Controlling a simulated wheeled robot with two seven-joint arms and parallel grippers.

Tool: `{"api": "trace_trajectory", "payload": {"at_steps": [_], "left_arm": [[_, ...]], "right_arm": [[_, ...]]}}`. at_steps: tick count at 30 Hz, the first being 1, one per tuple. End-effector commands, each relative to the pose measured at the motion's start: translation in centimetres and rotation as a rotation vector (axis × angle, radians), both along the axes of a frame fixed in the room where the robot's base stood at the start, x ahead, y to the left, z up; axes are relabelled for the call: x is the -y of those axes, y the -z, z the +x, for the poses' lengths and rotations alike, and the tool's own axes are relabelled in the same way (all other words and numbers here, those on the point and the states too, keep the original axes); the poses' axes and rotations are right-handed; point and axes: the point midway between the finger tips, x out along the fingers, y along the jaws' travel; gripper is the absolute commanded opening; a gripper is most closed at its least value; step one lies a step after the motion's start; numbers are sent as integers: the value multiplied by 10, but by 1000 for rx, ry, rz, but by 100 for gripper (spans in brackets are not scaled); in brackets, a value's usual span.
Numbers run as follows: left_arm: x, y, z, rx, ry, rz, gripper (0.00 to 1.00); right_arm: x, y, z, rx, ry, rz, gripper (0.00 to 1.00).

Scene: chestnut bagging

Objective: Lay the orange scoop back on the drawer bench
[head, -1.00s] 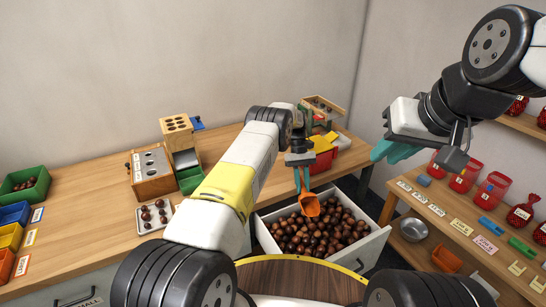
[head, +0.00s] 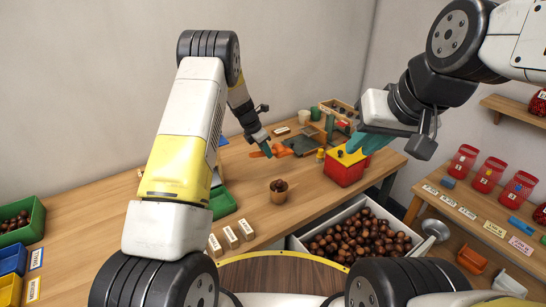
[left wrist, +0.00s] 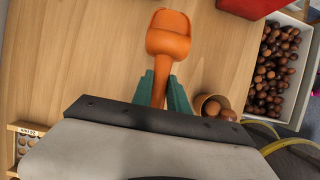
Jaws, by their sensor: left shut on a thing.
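My left gripper (head: 260,140) is shut on the handle of the orange scoop (head: 281,151), over the back part of the wooden drawer bench (head: 262,218). The left wrist view shows the scoop (left wrist: 168,38) with its bowl pointing away from the gripper (left wrist: 163,92) and the teal fingers on both sides of its handle. The bowl looks empty. It is over bare wood; I cannot tell whether it touches the bench. My right gripper (head: 368,141) hangs in the air near the red box; its jaw opening is unclear.
A small cup of chestnuts (head: 278,191) stands in front of the scoop. A red box with a yellow top (head: 345,168) is to its right. The open drawer (head: 296,243) full of chestnuts is at the front. A dark tray (head: 304,143) lies behind the scoop. Wood labels stand at front left.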

Motion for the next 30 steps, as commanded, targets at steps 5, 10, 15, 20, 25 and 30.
{"api": "trace_trajectory", "payload": {"at_steps": [5, 10, 15, 20, 25, 30], "left_arm": [[-1, 35, -1, -4, -1, 0, 0], [0, 50, 0, -2, 2, 0, 0], [0, 70, -1, -4, 2, 0, 0], [0, 86, 0, -1, 2, 1, 0], [0, 85, 0, 0, 3, 0, 0], [0, 87, 0, -1, 3, 0, 27]], "right_arm": [[0, 0, 0, 0, 0, 0, 20], [0, 0, 0, 0, 0, 0, 20], [0, 0, 0, 0, 0, 0, 20], [0, 0, 0, 0, 0, 0, 20], [0, 0, 0, 0, 0, 0, 20], [0, 0, 0, 0, 0, 0, 20]]}}
